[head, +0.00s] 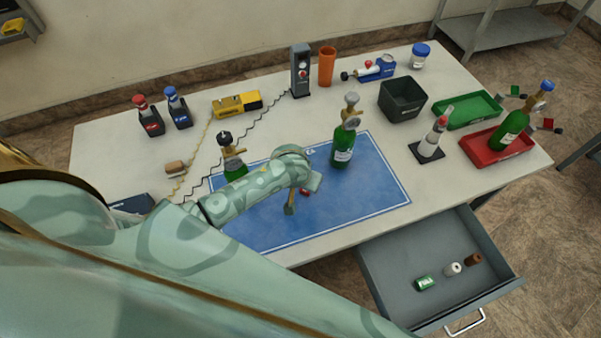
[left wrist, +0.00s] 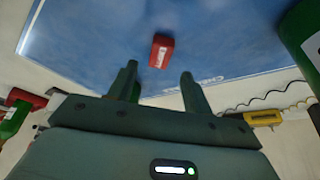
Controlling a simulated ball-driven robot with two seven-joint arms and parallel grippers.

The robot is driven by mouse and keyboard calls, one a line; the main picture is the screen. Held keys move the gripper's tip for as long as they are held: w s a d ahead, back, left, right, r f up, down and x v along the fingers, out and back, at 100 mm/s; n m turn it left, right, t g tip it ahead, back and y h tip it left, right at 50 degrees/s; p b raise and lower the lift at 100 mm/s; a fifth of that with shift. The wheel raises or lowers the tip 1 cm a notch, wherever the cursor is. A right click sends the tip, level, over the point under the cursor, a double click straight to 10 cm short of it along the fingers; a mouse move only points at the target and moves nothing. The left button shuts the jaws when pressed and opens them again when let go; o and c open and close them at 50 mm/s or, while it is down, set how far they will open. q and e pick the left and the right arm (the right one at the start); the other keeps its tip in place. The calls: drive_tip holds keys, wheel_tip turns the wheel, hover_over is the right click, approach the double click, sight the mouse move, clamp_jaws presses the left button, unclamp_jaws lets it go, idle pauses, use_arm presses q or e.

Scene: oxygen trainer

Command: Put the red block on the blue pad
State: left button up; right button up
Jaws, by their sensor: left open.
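The red block (head: 305,191) is over or on the blue pad (head: 360,200), near its middle. It also shows in the left wrist view (left wrist: 161,51), against the blue surface and just beyond my fingertips. My left gripper (head: 303,194) is over the pad with its fingers apart on either side of the block's line. In the left wrist view the left gripper (left wrist: 160,80) is open, with nothing between its fingers. Whether the block touches the pad is not clear. My right gripper is not in view.
Green bottles with valves stand on the pad (head: 343,147) and at its left edge (head: 233,168). A black bin (head: 402,98), green tray (head: 469,110) and red tray (head: 480,155) are at the right. An open drawer (head: 400,280) juts out at the front.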

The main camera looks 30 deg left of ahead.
use_arm(q)
drive_tip(key=p+v, duration=0.2)
drive_tip(key=v, duration=0.5)
idle(0.3)
